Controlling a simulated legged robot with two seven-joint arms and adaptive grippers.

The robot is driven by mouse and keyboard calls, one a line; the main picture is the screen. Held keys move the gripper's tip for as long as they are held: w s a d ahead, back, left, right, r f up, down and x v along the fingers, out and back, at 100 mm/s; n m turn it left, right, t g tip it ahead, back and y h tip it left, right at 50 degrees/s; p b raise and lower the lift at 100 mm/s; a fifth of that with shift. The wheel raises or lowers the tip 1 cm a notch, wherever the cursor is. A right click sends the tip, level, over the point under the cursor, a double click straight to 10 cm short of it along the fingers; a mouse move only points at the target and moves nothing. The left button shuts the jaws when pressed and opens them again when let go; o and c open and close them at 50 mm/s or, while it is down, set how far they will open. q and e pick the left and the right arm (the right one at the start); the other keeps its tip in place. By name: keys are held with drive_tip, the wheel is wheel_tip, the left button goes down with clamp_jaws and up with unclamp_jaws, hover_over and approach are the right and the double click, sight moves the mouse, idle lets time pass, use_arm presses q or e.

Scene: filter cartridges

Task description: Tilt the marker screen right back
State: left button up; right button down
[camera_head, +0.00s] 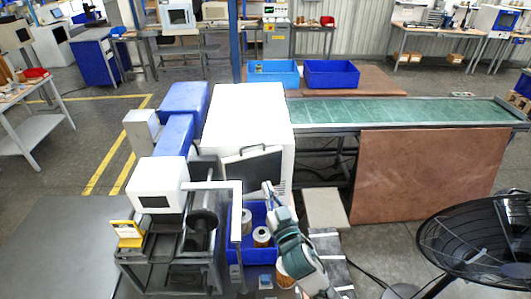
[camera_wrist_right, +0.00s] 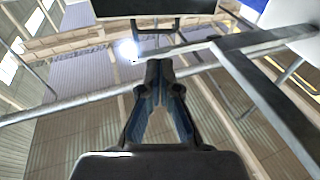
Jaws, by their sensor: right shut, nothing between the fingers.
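The marker screen (camera_head: 253,171) is a dark flat panel in a light frame on the front of the white marker cabinet (camera_head: 247,108). It leans back a little, and its top edge has a small dark handle. My right gripper (camera_head: 267,186) is at the panel's lower right, with its fingers pointing up toward it. In the right wrist view, the gripper (camera_wrist_right: 158,68) is shut and empty, and a dark panel (camera_wrist_right: 150,8), probably the screen, crosses the top edge. I cannot tell whether the fingertips touch the screen. My left gripper is not in view.
A blue bin (camera_head: 259,211) with filter cartridges (camera_head: 262,237) stands below the screen. A white post (camera_head: 236,212) with a crossbar is just left of my right gripper. A black fan (camera_head: 480,240) stands at right. A green conveyor (camera_head: 400,112) runs behind.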

sight(251, 154)
drive_tip(key=p+x, duration=0.1)
drive_tip(key=x, duration=0.3)
drive_tip(key=p+x, duration=0.1)
drive_tip(key=x, duration=0.3)
drive_tip(key=r+p+x, duration=0.1)
drive_tip(key=x, duration=0.3)
drive_tip(key=shift+a, duration=0.35)
drive_tip(key=shift+w, duration=0.5)
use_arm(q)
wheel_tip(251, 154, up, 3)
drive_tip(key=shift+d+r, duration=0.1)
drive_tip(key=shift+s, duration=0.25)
use_arm(e)
drive_tip(key=shift+w+a, duration=0.1)
drive_tip(key=shift+a, duration=0.1)
